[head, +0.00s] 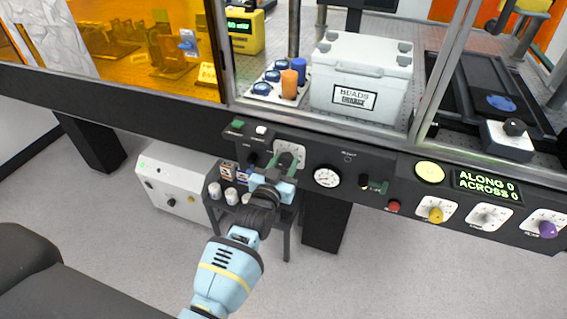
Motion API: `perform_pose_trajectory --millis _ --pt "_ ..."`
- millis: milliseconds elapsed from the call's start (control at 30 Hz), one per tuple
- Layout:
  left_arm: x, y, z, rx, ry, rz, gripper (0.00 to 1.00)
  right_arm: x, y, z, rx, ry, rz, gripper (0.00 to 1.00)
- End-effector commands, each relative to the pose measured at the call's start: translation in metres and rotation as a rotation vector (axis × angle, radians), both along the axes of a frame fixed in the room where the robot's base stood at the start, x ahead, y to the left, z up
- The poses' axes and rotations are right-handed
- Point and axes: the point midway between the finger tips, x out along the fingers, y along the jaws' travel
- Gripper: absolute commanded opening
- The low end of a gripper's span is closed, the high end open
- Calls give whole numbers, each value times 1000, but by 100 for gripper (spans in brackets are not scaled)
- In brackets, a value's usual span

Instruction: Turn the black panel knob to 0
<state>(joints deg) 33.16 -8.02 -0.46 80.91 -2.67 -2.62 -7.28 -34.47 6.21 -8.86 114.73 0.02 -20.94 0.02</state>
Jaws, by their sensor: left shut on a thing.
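The black panel knob (286,158) sits on a white scale plate (291,149) on the left part of the dark front panel. My left gripper (279,172) reaches up to it from below and is shut on it. The fingers and wrist cover much of the knob, and I cannot read its pointer or the scale marks. My right gripper is not in view.
Right of the knob are a round gauge (327,177), a red button (393,207), yellow (436,215) and purple (547,229) knobs, and a display (486,187) reading "ALONG 0 ACROSS 0". A low table (284,217) with several small jars stands beneath, beside a white cabinet (178,187).

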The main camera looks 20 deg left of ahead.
Motion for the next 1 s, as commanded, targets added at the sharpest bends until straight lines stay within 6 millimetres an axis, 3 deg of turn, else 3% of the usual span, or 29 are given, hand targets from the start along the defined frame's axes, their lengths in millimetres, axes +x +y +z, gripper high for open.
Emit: perform_pose_trajectory --millis 633,667,800,1000 --pt "0 1 1 -55 1 1 15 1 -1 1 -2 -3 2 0" --pt "0 1 1 -55 1 1 39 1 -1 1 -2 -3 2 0" --pt "0 1 0 -54 1 1 57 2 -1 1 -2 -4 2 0" --pt "0 0 0 -54 1 0 60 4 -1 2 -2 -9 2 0"
